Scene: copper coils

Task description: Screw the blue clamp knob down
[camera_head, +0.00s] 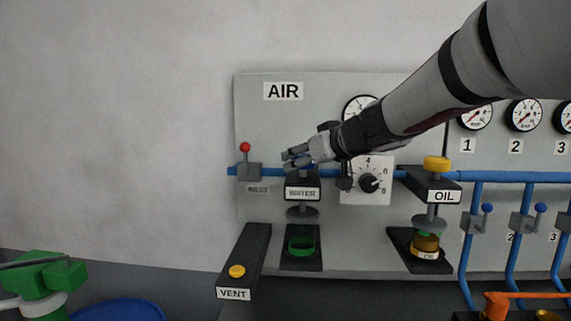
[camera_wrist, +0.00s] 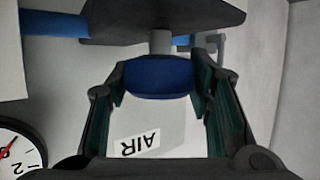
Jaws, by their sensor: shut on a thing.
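The blue clamp knob (camera_wrist: 160,78) sits on a grey stem under a dark bracket in the wrist view, where the picture is upside down. My gripper (camera_wrist: 160,85) is shut on the knob, with one finger on each side. In the head view my gripper (camera_head: 297,156) is above the black WATER bracket (camera_head: 303,181) and hides most of the knob. Below this bracket hang a grey disc (camera_head: 303,211) and, lower, a green ring-shaped cup (camera_head: 301,249) on a black base. The disc and cup appear apart.
The blue air pipe (camera_head: 272,172) runs along the panel behind my gripper. A red-tipped valve (camera_head: 245,148) is to the left, a dial box (camera_head: 367,184) to the right. The OIL clamp with its yellow knob (camera_head: 437,163) stands further right. The VENT pedal (camera_head: 237,271) is below left.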

